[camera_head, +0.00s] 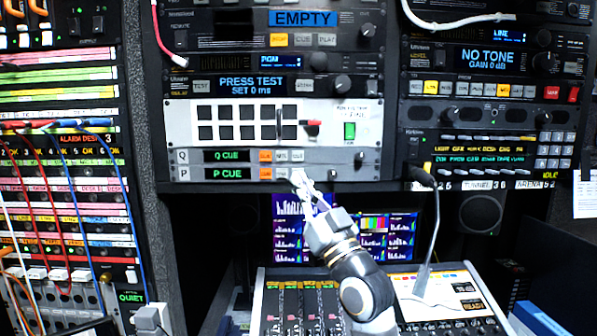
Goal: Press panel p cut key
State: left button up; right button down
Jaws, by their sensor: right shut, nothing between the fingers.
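Panel P (193,174) is the lower of two thin grey strips in the rack, with a green "P CUE" display (223,174). Right of the display are an orange key (265,173) and a pale key (281,173); their small lettering is too blurred to read, so I cannot tell which is the cut key. My right gripper (299,177) is shut and empty, with its tips over the right end of this key row, hiding what lies behind them. I cannot tell whether the tips touch the panel. My left gripper is not visible.
Panel Q (193,157), with similar keys, lies directly above panel P. A gooseneck microphone (432,230) rises to the right of my right arm. A mixing desk (300,305) and screens (389,237) lie below. Patch cables (65,185) hang at the left.

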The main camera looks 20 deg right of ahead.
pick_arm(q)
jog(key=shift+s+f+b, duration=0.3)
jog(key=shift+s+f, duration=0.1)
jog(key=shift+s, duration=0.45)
pick_arm(e)
jog(key=w, duration=0.1)
jog(key=w+d, duration=0.1)
jog(key=w, duration=0.1)
jog(key=shift+w, duration=0.1)
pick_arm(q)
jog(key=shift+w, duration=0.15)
pick_arm(e)
jog(key=shift+w, duration=0.1)
dwell(0.3)
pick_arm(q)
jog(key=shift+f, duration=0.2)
pick_arm(e)
jog(key=shift+w, duration=0.35)
